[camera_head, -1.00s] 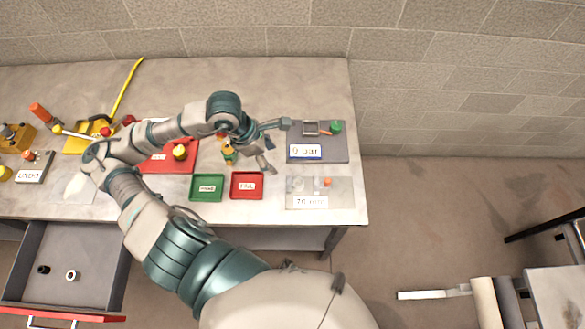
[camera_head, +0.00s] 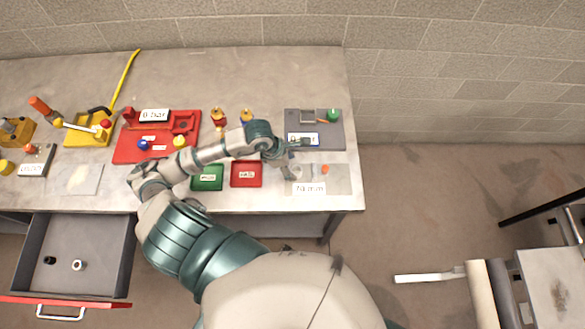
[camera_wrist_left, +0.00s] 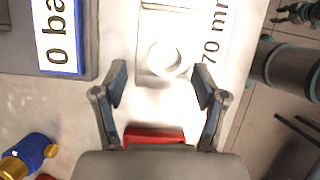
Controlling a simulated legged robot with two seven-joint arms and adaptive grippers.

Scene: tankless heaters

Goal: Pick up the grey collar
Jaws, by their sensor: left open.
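A pale grey ring, which looks like the grey collar (camera_wrist_left: 163,60), sits on a light plate labelled 70 mm (camera_wrist_left: 211,48). My left gripper (camera_wrist_left: 160,82) is open and empty, with its two fingertips on either side of the near part of the ring in the wrist view; I cannot tell its height above the plate. In the head view my left gripper (camera_head: 299,158) is over the left part of the 70 mm plate (camera_head: 341,180) and partly hides the ring. My right gripper does not clearly show.
A grey gauge plate (camera_head: 332,140) lies just behind. Red (camera_head: 246,185) and green (camera_head: 207,187) trays stand to the left. The table's right edge is close by. An open drawer (camera_head: 100,250) at lower left holds a ring and a small black piece.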

